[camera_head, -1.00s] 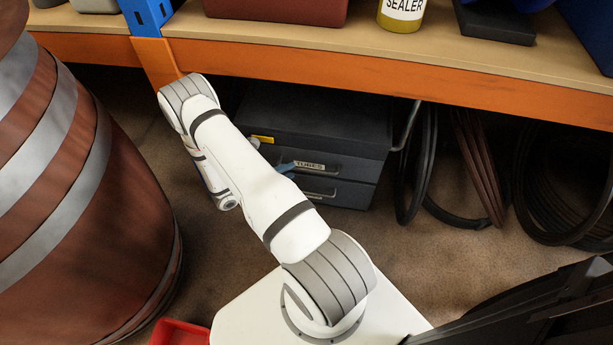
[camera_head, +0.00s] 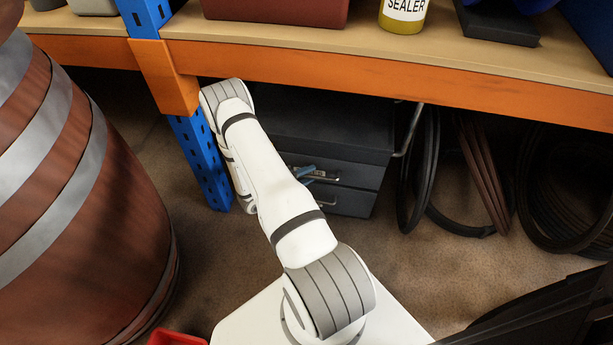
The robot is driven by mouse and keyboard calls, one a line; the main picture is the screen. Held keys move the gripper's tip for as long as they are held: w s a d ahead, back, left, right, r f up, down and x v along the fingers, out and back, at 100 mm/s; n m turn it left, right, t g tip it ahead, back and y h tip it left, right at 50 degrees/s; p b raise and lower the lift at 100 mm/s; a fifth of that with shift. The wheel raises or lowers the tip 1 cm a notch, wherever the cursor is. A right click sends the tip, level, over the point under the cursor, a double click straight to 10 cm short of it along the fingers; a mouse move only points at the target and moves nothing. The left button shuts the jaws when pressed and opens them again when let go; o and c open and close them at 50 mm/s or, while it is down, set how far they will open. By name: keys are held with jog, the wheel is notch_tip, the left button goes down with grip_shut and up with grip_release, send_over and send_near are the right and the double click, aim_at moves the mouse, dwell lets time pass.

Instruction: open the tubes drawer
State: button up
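The dark grey drawer unit (camera_head: 345,138) stands on the floor under the bench. Its upper drawer, the tubes drawer (camera_head: 360,174), looks shut. Its handle (camera_head: 327,180) shows in part. The TUBES label is not readable now. My gripper (camera_head: 308,172) shows only as small blue-grey tips beside my white arm. The tips overlap the left part of the handle in this view. I cannot tell whether they touch it or whether they are open or shut. The lower drawer (camera_head: 352,203) also looks shut. My arm hides the left side of the unit.
A blue rack post (camera_head: 200,160) stands just left of my arm. The orange bench beam (camera_head: 400,85) runs above the unit. Black hoops (camera_head: 415,185) hang or lean right of it. A large brown barrel (camera_head: 90,220) fills the left. Floor (camera_head: 420,260) in front is clear.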

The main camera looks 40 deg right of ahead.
jog(key=shift+c, duration=0.2)
grip_shut()
